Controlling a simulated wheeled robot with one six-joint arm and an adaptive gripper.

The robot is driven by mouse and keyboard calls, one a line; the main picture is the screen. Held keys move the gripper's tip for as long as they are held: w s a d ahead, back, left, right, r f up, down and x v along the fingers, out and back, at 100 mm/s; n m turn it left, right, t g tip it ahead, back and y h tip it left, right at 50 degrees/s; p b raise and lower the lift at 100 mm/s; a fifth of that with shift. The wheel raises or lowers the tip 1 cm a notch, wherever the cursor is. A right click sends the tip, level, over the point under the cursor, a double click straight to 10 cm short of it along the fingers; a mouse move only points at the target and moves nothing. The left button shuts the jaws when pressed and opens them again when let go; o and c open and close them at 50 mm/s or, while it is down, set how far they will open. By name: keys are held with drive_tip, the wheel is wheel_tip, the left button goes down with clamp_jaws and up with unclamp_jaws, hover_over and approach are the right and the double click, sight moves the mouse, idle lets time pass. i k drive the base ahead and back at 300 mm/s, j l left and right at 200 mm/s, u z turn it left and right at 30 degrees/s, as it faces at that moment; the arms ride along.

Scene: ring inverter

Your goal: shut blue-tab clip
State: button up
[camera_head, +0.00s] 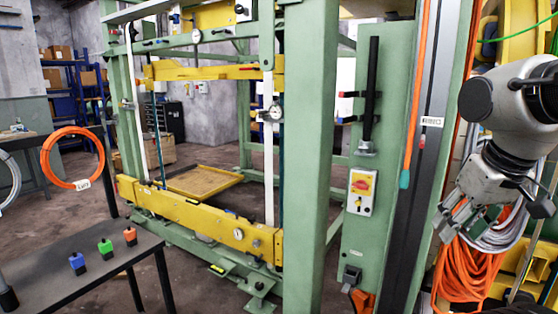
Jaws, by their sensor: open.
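I cannot make out a clip with a blue tab for certain. A small blue piece with a dark base (77,263) stands on the dark table at the lower left. A teal-blue end (404,179) shows on the orange strip along the green post, and I cannot tell whether it is a clip. My gripper (492,212) is at the right, pointing down, open and with nothing seen held in it. It is in front of coiled orange and grey cables and well apart from the table. Its fingertips are partly lost against the cables.
A green (105,247) and an orange piece (130,235) stand beside the blue one on the table (110,280). A large green frame (310,150) with yellow bars fills the middle. A red-yellow switch box (361,191) is on its post. Orange cable (465,275) hangs under my gripper.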

sight(351, 119)
drive_tip(key=i+j, duration=0.15)
drive_tip(key=j, duration=0.15)
drive_tip(key=i+j+z, duration=0.1)
drive_tip(key=j, duration=0.25)
drive_tip(key=i+j+z, duration=0.3)
drive_tip(key=j+z, duration=0.15)
drive_tip(key=i+j+z, duration=0.2)
drive_tip(key=j, duration=0.25)
drive_tip(key=j+z, duration=0.25)
drive_tip(key=z, duration=0.2)
drive_tip(key=j+z, duration=0.2)
drive_tip(key=j, duration=0.3)
drive_tip(key=i+j+z, duration=0.1)
drive_tip(key=z, duration=0.5)
drive_tip(key=j, duration=0.1)
